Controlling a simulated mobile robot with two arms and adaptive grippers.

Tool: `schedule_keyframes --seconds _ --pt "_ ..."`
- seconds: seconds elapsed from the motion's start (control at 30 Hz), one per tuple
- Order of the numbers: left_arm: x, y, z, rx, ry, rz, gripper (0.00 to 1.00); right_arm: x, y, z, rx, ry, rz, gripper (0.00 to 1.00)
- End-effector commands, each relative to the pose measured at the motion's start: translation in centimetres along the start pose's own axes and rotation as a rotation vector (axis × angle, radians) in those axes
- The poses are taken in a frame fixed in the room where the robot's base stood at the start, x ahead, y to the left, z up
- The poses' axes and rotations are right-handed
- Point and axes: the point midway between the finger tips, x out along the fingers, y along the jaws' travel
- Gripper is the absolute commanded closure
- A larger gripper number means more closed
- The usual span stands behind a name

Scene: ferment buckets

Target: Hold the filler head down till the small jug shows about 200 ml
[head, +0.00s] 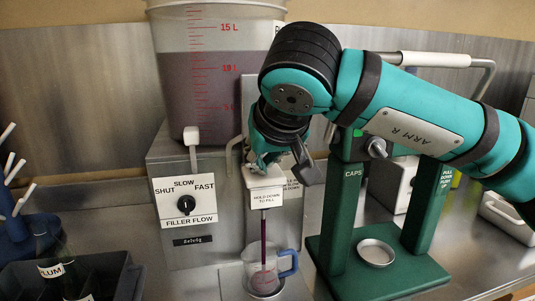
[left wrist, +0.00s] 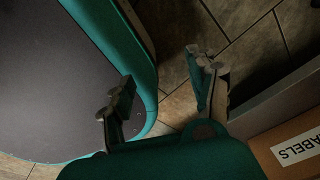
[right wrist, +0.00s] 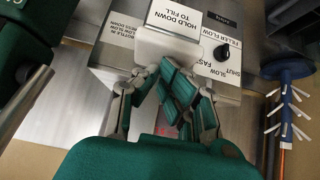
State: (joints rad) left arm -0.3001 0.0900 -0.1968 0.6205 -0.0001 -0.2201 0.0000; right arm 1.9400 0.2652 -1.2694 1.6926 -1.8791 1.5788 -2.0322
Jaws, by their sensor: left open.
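The filler head (head: 264,190) is a white block labelled "HOLD DOWN TO FILL"; it also shows in the right wrist view (right wrist: 172,22). My right gripper (head: 262,163) is at the top of it, fingertips close together and seemingly touching it. Its fingers (right wrist: 158,70) look shut in the right wrist view. A dark purple filler tube (head: 263,235) runs from the head down into the small jug (head: 262,272), which is clear with a blue handle. Reddish marks show on the jug, but its level is too small to read. My left gripper (left wrist: 165,98) is open and empty above the floor.
A large bucket (head: 222,90) of purple liquid stands behind, above the flow knob (head: 186,204). A green caps stand (head: 340,235) is right of the jug. A dark crate (head: 110,270) with bottles is at left. A box labelled "LABELS" (left wrist: 297,150) is beside my left gripper.

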Motion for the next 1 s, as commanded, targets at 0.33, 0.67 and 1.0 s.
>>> schedule_keyframes --seconds 0.33,0.67,1.0 --pt "0.0 0.5 -0.1 -0.003 0.001 0.005 0.42 0.3 0.1 0.4 -0.003 -0.012 0.004 1.00" --pt "0.0 1.6 -0.3 -0.001 0.003 0.019 0.42 0.3 0.1 0.4 -0.003 -0.012 0.004 1.00" --pt "0.0 1.0 -0.1 0.001 0.001 0.012 0.42 0.3 0.1 0.4 -0.003 -0.012 0.004 1.00"
